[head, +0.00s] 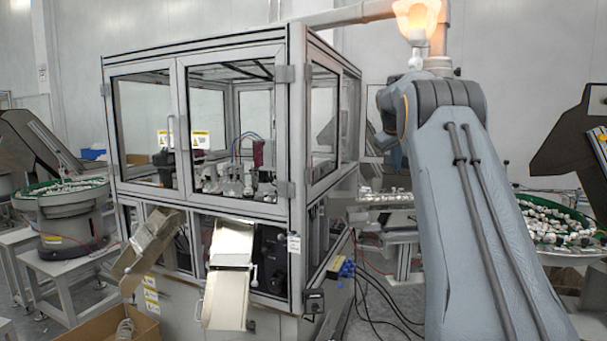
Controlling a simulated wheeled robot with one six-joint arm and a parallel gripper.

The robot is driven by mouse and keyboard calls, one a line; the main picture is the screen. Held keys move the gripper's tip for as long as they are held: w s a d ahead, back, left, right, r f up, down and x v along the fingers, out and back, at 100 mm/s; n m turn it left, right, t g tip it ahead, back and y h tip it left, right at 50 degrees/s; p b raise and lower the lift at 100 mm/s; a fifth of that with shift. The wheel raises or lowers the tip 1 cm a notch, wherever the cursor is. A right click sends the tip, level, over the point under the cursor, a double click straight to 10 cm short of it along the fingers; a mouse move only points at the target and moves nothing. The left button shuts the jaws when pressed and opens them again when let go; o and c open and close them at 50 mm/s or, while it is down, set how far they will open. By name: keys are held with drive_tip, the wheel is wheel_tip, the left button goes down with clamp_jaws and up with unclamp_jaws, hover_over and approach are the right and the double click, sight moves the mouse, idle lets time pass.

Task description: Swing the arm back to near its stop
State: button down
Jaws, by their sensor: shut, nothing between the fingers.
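My arm (470,200) fills the right of the head view. Its broad grey link rises from the bottom edge and narrows toward a dark-banded joint (440,100). Above the joint, a pale upright tube (438,35) and a glowing orange-white part (415,20) run to the top edge. I cannot tell from this view whether the glowing part belongs to my arm. My gripper's fingers are not in view. No stop can be made out.
A glass-walled machine cabinet (292,130) stands left of my arm, with two metal chutes (228,270) at its front. Bowl feeders with small white parts stand at left (75,212) and right (555,225). An open cardboard box (100,328) and loose cables (385,300) are on the floor.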

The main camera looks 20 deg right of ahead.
drive_tip(key=shift+d+r, duration=0.15)
drive_tip(key=shift+r, duration=0.05)
drive_tip(key=s+a+r+b, duration=0.5)
drive_tip(key=a+r+b, duration=0.1)
drive_tip(key=a+r, duration=0.1)
drive_tip(key=shift+s+a+r, duration=0.15)
drive_tip(key=shift+a+r, duration=0.15)
drive_tip(key=shift+a, duration=0.3)
